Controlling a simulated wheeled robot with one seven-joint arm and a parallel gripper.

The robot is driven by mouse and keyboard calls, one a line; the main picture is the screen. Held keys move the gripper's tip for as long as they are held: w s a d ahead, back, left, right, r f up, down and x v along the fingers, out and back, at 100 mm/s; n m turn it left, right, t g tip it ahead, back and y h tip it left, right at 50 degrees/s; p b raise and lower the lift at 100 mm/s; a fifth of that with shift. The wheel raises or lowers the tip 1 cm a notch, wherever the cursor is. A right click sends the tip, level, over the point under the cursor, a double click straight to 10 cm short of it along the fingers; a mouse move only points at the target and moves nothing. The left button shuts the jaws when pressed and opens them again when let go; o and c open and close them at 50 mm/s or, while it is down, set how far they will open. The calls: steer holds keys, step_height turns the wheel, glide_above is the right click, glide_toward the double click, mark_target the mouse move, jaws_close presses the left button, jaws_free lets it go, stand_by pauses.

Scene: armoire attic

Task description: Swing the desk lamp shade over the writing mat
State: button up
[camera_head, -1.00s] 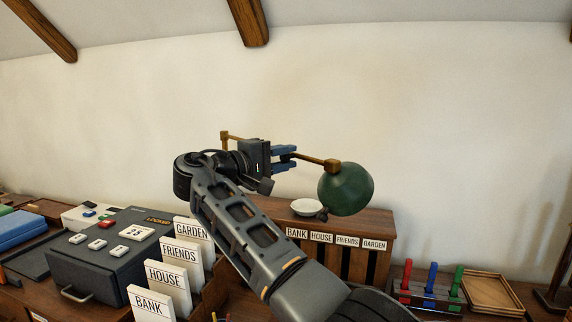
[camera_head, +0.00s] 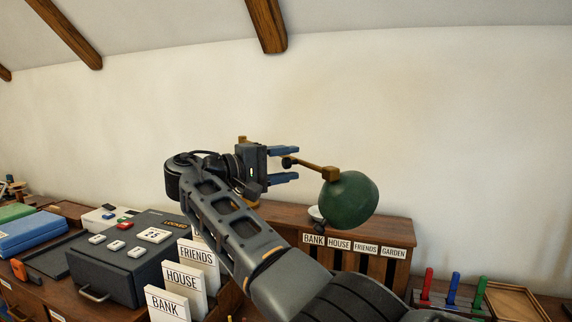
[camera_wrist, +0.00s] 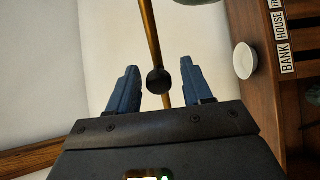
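The desk lamp's round green shade (camera_head: 349,200) hangs at the end of a brass arm (camera_head: 320,171), in front of the slotted wooden rack. A dark knob (camera_head: 288,162) is on the brass arm. My gripper (camera_head: 296,164) is open, with its blue fingers above and below the knob. In the wrist view the knob (camera_wrist: 159,81) sits between the spread fingers, with a visible gap on each side. The brass rod (camera_wrist: 149,35) runs past it, and the shade's edge (camera_wrist: 203,1) shows at the top. I cannot make out the writing mat.
The labelled rack (camera_head: 362,227) bears a white bowl (camera_head: 316,214), partly hidden by the shade. A dark locked box (camera_head: 121,258) and upright cards (camera_head: 181,279) stand left of my arm. Coloured pegs (camera_head: 453,289) and a wooden tray (camera_head: 515,302) are at right. Open air lies above.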

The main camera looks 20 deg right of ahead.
steer(key=b+v, duration=0.1)
steer(key=v, duration=0.6)
steer(key=shift+a, duration=0.4)
steer(key=shift+s, duration=0.1)
